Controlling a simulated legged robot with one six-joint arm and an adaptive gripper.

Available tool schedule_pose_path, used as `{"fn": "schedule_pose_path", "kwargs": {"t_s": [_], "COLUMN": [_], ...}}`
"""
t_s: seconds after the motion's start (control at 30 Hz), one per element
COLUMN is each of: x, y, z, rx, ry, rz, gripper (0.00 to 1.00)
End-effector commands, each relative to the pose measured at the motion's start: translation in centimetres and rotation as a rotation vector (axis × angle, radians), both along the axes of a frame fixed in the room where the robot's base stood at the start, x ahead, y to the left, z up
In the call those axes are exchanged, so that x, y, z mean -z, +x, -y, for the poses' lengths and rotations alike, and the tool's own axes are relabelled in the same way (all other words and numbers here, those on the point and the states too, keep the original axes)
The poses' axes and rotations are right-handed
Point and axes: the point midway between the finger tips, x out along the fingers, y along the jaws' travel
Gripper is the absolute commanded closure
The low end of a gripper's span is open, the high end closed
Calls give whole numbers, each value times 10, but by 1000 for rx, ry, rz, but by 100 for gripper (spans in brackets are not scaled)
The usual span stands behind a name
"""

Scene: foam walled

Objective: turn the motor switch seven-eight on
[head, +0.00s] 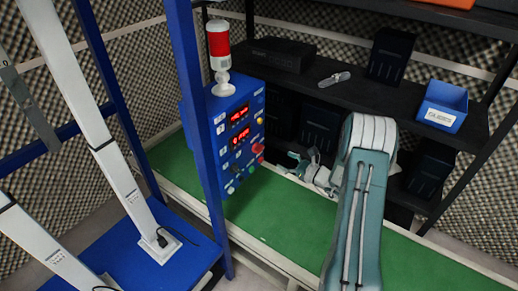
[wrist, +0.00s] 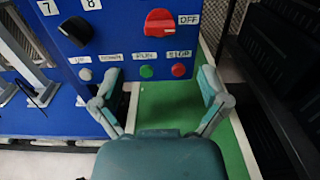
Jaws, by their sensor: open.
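The blue control box (head: 222,125) stands at the belt's edge with lit red displays in the head view. In the wrist view its panel (wrist: 122,40) shows a black knob (wrist: 75,31) below the labels 7 and 8. A red rotary switch (wrist: 160,22) sits to its right, beside an OFF label. Below are a grey, a black, a green and a red button, with UP, DOWN, RUN and STOP labels. My gripper (wrist: 158,82) is open and empty, facing the panel's lower part, with its fingers spread below the red switch. It also shows right of the box in the head view (head: 303,168).
A blue post (head: 198,110) stands left of the box. A red and white signal lamp (head: 219,50) is on its top. The green conveyor belt (head: 270,210) runs underneath. Dark shelves (head: 350,95) with bins, including a blue bin (head: 443,105), stand behind.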

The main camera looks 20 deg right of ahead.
Motion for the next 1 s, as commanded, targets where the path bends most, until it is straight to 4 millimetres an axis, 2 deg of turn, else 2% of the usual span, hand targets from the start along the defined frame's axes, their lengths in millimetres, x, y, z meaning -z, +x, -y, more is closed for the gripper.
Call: {"fn": "schedule_pose_path", "kwargs": {"t_s": [0.5, 0.7, 0.93, 0.97, 1.0], "x": [0, 0, 0, 0, 0], "y": [73, 84, 84, 84, 84], "z": [-51, -57, -57, -57, -57], "rx": [-5, -3, -3, -3, -3], "ry": [-4, -3, -3, -3, -3], "rz": [0, -1, -1, -1, -1], "gripper": [6, 6, 6, 15, 32]}}
